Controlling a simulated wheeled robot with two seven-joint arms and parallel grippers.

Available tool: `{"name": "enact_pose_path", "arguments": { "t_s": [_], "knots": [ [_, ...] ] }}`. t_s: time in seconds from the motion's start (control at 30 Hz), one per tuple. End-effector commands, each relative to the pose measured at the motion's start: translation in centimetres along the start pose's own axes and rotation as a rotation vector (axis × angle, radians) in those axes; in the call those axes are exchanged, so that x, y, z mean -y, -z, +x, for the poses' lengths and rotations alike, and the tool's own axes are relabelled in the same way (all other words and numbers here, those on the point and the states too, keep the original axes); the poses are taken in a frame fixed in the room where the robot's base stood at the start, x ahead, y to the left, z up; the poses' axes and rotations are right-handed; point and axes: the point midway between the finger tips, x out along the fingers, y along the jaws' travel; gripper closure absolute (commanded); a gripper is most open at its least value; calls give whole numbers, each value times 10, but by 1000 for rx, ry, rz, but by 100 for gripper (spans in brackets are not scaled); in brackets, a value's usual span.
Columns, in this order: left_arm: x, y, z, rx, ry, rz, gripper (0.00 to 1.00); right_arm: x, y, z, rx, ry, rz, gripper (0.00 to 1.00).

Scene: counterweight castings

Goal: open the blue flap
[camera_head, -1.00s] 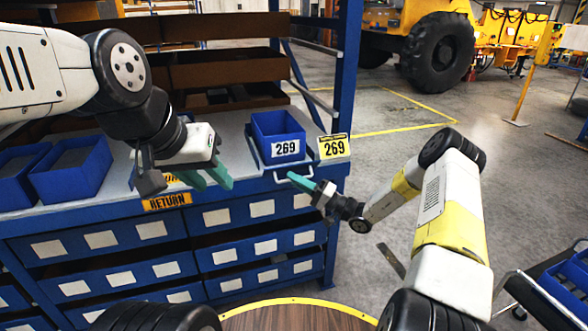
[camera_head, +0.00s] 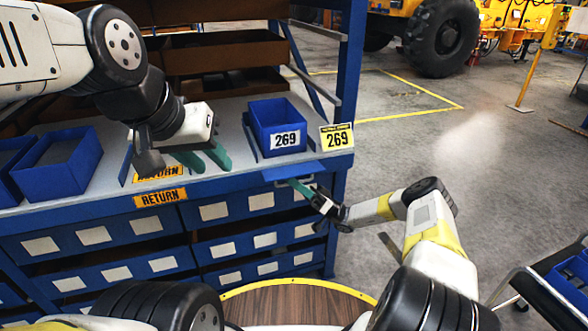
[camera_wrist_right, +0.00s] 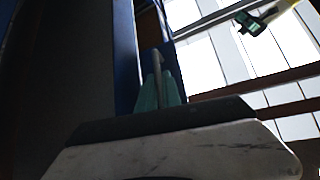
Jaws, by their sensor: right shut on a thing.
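The blue flap (camera_head: 292,171) is on the front edge of the shelf, below the bin labelled 269. It sticks outward from the shelf front, tilted, with a pale handle on its front edge. My right gripper (camera_head: 308,188) is shut on this handle. The right wrist view shows its green fingers (camera_wrist_right: 159,90) around the handle bar (camera_wrist_right: 157,62), beside a blue panel; what lies behind the flap is hidden. My left gripper (camera_head: 204,159) hangs over the shelf near the RETURN label, with its green fingers apart and nothing between them.
More blue bins (camera_head: 62,172) stand at the left. A blue rack post (camera_head: 349,70) rises at the right. Floor to the right is mostly clear.

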Motion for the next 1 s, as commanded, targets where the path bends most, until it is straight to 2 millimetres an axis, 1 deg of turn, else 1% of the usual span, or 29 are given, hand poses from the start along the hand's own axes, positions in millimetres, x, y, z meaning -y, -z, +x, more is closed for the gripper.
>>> {"name": "enact_pose_path", "arguments": {
  "t_s": [0.6, 0.63, 0.7, 0.73, 1.0],
  "knots": [
    [0, 0, 0, 0, 0, 0, 64, 1, -2, -1, 1, 30, -29, 100],
    [0, 0, 0, 0, 0, 0, 64, 1, -2, -1, 0, 30, -29, 87],
    [0, 0, 0, 0, 0, 0, 64, 1, -2, -1, 0, 30, -29, 73],
    [0, 0, 0, 0, 0, 0, 64, 1, -2, -1, 0, 30, -29, 69],
    [0, 0, 0, 0, 0, 0, 64, 1, -2, -2, 0, 29, -29, 69]
  ]
}}
